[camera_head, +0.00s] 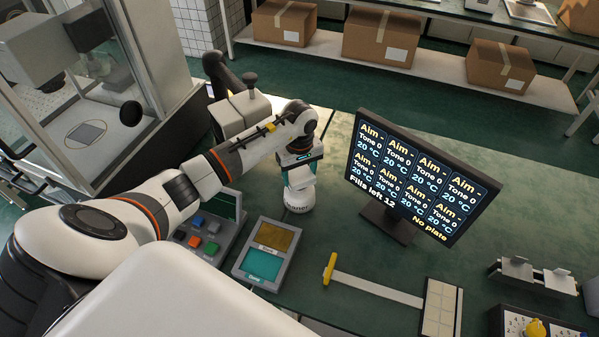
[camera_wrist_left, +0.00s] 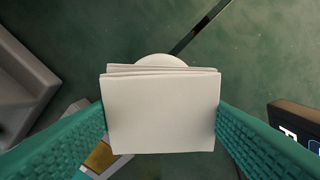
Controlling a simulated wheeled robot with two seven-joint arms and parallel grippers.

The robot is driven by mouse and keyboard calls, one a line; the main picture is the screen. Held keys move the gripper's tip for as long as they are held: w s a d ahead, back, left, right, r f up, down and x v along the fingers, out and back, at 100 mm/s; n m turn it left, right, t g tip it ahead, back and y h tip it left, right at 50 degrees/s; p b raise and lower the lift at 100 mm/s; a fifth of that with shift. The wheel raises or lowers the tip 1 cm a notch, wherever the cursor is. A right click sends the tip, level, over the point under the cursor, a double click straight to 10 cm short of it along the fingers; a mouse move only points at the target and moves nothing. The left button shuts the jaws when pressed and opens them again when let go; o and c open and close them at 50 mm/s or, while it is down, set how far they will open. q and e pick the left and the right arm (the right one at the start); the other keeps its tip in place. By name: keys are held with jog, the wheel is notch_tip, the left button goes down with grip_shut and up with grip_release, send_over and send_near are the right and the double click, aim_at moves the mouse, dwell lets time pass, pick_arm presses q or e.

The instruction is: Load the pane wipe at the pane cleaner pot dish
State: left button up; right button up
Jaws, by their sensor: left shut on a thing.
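The pane wipe is a folded white cloth (camera_wrist_left: 160,112), held between the two teal fingers of my left gripper (camera_wrist_left: 160,125) in the left wrist view. In the head view my left gripper (camera_head: 301,162) is shut on the wipe (camera_head: 301,177), directly above or at the top of the white pane cleaner pot (camera_head: 298,201). A round white top of the pot (camera_wrist_left: 160,60) shows partly behind the wipe in the left wrist view. The wipe hides most of the dish, so I cannot tell whether they touch. My right gripper is not in view.
A tray with amber and teal pads (camera_head: 248,270) and a box with coloured buttons (camera_head: 205,242) stand front left of the pot. A monitor (camera_head: 425,175) stands right. A yellow-handled bar (camera_head: 370,287) lies in front. A grey-white device (camera_head: 240,112) stands behind my arm.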

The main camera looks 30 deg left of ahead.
aim_at(300, 175)
pick_arm(q)
jog(key=shift+f+b, duration=0.35)
jog(key=shift+f, duration=0.05)
dwell(0.7)
jog(key=shift+r+p, duration=0.65)
jog(key=shift+r, duration=0.3)
jog(key=shift+r+p, duration=1.35)
jog(key=shift+r, duration=1.25)
